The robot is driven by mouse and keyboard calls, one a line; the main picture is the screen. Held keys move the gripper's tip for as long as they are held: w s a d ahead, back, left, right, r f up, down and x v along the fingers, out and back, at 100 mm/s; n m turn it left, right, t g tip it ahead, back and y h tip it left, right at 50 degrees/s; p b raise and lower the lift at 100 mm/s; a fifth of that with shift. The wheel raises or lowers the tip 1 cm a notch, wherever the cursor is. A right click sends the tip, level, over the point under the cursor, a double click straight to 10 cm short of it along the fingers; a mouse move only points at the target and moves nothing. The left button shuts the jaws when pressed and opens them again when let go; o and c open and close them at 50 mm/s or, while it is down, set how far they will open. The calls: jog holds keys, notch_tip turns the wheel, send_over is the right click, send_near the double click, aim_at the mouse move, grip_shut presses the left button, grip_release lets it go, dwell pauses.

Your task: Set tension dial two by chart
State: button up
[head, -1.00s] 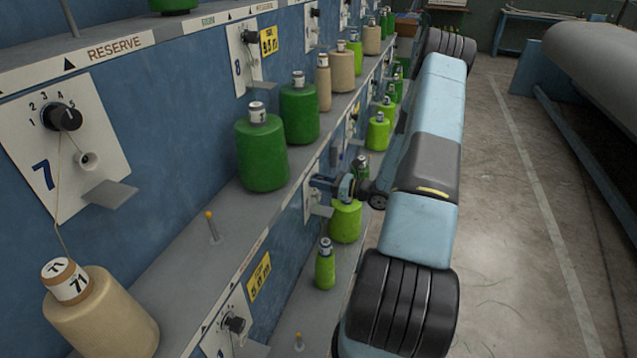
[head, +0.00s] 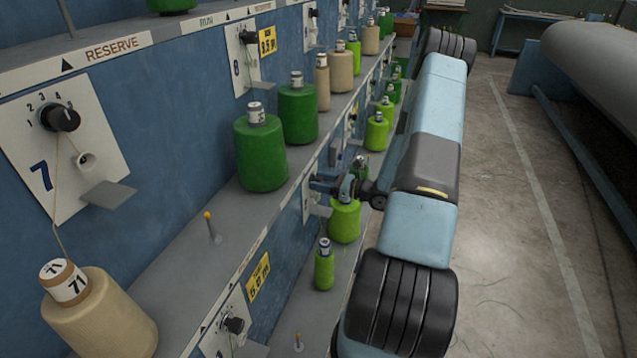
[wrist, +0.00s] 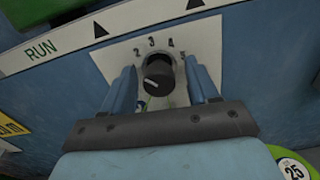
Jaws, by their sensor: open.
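In the wrist view a black round dial (wrist: 158,74) sits on a white plate (wrist: 205,47) with the numbers 2 to 5 readable along its top. A light mark shows on the dial's lower left; the number it points to is unclear. My gripper (wrist: 158,66) is open, with one blue finger on each side of the dial; I cannot tell whether they touch it. In the head view my gripper (head: 318,184) is at the lower panel, in front of a white plate (head: 308,204), and hides the dial there. The plate's own number is not readable.
Lime green spools (head: 344,222) stand on the lower shelf close below my gripper. Dark green spools (head: 261,155) stand on the shelf above. Another dial (head: 62,117) on plate 7 is at the left. The concrete floor (head: 520,250) at right is open.

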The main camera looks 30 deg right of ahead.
jog(key=v, duration=1.3)
jog(key=shift+s, duration=0.1)
jog(key=s+a+r+n+g+h, duration=0.1)
jog(key=s+a+r+n+g, duration=0.1)
jog(key=a+r+n+g, duration=0.6)
jog(key=s+a+r+n+g+h, duration=0.1)
jog(key=s+a+r+n+g, duration=0.25)
jog(key=a+r+n, duration=0.7)
jog(key=s+a+r+n+t+h, duration=0.2)
jog(key=s+r+n+h, duration=0.2)
jog(key=s+r, duration=0.4)
jog(key=s+a+r+n+t+h, duration=0.2)
jog(key=s+r+n+h, duration=0.3)
jog(key=s+r, duration=0.3)
jog(key=shift+s+a+r+h, duration=0.4)
jog(key=shift+a+r+h, duration=0.45)
jog(key=shift+r, duration=1.4)
jog(key=shift+n, duration=0.25)
